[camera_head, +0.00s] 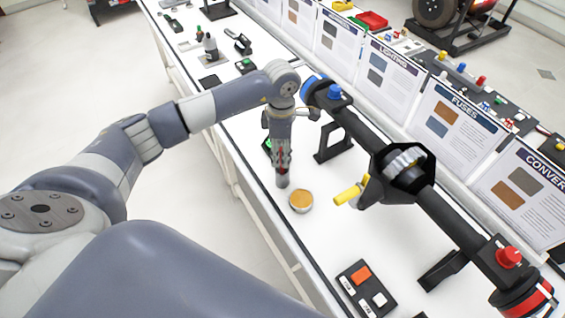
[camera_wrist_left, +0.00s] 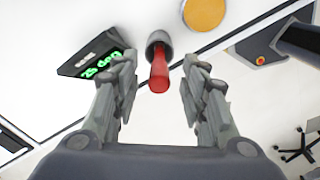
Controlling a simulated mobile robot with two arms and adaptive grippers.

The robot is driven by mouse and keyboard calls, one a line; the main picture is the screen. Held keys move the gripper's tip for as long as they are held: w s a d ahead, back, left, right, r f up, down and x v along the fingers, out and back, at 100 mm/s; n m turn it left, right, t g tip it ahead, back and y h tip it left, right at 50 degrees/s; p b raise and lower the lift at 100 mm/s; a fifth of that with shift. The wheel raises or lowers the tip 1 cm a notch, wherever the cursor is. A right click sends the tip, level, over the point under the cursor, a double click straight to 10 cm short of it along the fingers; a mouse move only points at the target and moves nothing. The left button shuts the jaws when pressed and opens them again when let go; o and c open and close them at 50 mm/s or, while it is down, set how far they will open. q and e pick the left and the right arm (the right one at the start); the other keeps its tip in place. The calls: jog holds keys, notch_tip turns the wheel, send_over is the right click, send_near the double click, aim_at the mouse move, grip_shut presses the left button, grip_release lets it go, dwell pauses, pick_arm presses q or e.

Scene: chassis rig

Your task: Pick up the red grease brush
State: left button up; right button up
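The red grease brush has a red handle (camera_wrist_left: 158,78) and a grey round end (camera_wrist_left: 158,42) in the left wrist view. In the head view its grey end (camera_head: 282,181) shows below my left gripper (camera_head: 281,160), and the handle is mostly hidden by the fingers. In the left wrist view the two fingers of my left gripper (camera_wrist_left: 157,75) stand apart on either side of the red handle, with a gap visible on both sides. The gripper points down over the brush and is open. My right gripper is not in view.
A round tin with orange contents (camera_head: 301,200) stands close beside the brush. A long black axle rig (camera_head: 440,210) with a yellow handle (camera_head: 350,194) lies to the right. A small dark display with green text (camera_wrist_left: 98,62) is nearby. Sign boards (camera_head: 456,120) line the back.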

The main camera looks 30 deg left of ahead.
pick_arm(q)
notch_tip(320, 180, down, 4)
jog(key=shift+d+r+p, duration=0.1)
jog(key=shift+r+p, duration=0.1)
jog(key=shift+p, duration=0.5)
jog(key=shift+w+f, duration=0.1)
jog(key=shift+f, duration=0.2)
jog(key=shift+c, duration=0.8)
grip_shut()
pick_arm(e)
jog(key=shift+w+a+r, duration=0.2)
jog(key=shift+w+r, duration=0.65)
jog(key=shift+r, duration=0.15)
